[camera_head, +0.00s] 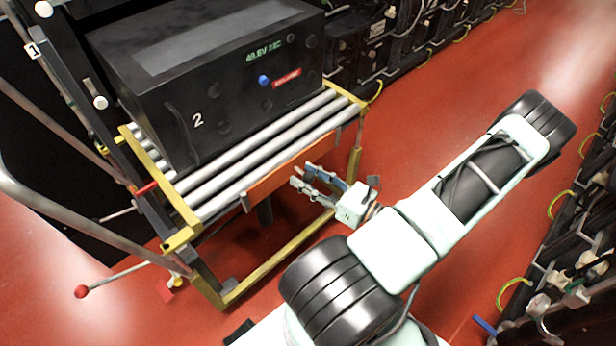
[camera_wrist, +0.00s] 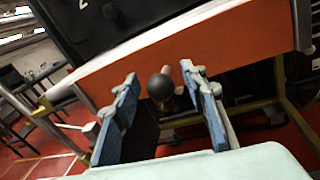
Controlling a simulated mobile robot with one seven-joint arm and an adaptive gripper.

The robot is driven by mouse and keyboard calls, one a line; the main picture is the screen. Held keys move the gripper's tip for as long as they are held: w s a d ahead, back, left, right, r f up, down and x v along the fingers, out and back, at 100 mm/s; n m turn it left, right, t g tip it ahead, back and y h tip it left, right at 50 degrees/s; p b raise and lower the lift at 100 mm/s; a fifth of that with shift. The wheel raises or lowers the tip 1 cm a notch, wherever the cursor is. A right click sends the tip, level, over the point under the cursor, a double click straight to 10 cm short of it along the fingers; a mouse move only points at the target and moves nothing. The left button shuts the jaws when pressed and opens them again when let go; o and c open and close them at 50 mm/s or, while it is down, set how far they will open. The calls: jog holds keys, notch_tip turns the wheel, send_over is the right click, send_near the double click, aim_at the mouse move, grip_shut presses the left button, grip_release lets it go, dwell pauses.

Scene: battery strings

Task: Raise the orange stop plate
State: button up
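The orange stop plate (camera_head: 285,170) runs along the near side of the roller cart, below the rollers. In the wrist view the plate (camera_wrist: 190,48) spans the upper part, tilted in the picture. A dark round knob (camera_wrist: 160,87) shows just under the plate's lower edge. My gripper (camera_head: 300,176) is open, its fingers pointing at the plate from the right. In the wrist view my gripper (camera_wrist: 160,80) has a finger on each side of the knob, with gaps visible. Whether the fingertips touch the plate, I cannot tell.
The roller cart (camera_head: 268,262) with its yellow frame carries a black battery unit (camera_head: 215,75) marked 2. A lever with a red ball (camera_head: 81,291) sticks out at lower left. Battery racks (camera_head: 580,255) line the right side. Red floor (camera_head: 450,120) is clear behind my arm.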

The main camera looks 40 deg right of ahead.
aim_at(308, 175)
grip_shut()
dwell(0.3)
notch_tip(308, 175, up, 6)
jog(key=p, duration=0.4)
jog(key=shift+f+p, duration=0.15)
jog(key=shift+p, duration=0.15)
grip_release()
jog(key=shift+f, duration=0.1)
